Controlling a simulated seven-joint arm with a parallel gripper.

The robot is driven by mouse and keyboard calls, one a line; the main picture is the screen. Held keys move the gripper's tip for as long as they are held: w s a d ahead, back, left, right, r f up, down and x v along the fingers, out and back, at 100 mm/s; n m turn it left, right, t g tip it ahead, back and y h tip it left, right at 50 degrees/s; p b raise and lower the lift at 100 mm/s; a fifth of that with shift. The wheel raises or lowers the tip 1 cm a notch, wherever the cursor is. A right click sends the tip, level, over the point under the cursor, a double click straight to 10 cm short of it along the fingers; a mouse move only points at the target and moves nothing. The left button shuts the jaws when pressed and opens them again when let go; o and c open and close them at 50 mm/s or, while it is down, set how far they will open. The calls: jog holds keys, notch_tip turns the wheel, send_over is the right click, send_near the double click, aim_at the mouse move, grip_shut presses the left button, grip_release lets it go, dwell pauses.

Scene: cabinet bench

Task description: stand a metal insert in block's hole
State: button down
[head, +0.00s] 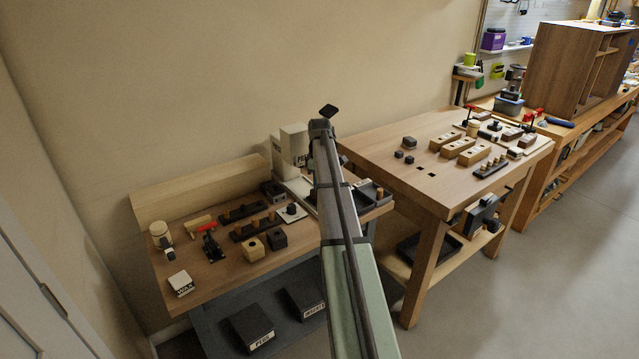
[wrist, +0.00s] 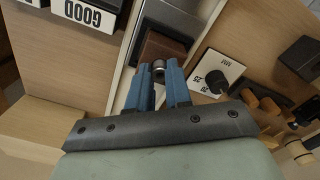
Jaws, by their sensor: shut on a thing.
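In the wrist view my gripper (wrist: 159,76) has two blue fingers closed on a small round grey metal insert (wrist: 158,66) at their tips. A dark brown block (wrist: 168,46) lies just beyond the insert, beside a grey metal surface. The insert overlaps the block's near edge in the picture; I cannot tell whether they touch. No hole shows in the visible part of the block. In the head view my arm reaches over the left bench and hides the gripper and the insert.
A white card with a black knob (wrist: 216,81) and several pegs lie right of the fingers. A box labelled GOOD (wrist: 88,14) is at upper left. In the head view, a white machine (head: 292,143) stands behind a light wooden block (head: 253,249) and a dark block (head: 277,239).

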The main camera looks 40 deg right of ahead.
jog(key=c, duration=0.8)
grip_release()
jog(key=shift+r, duration=0.15)
jog(key=shift+r, duration=3.3)
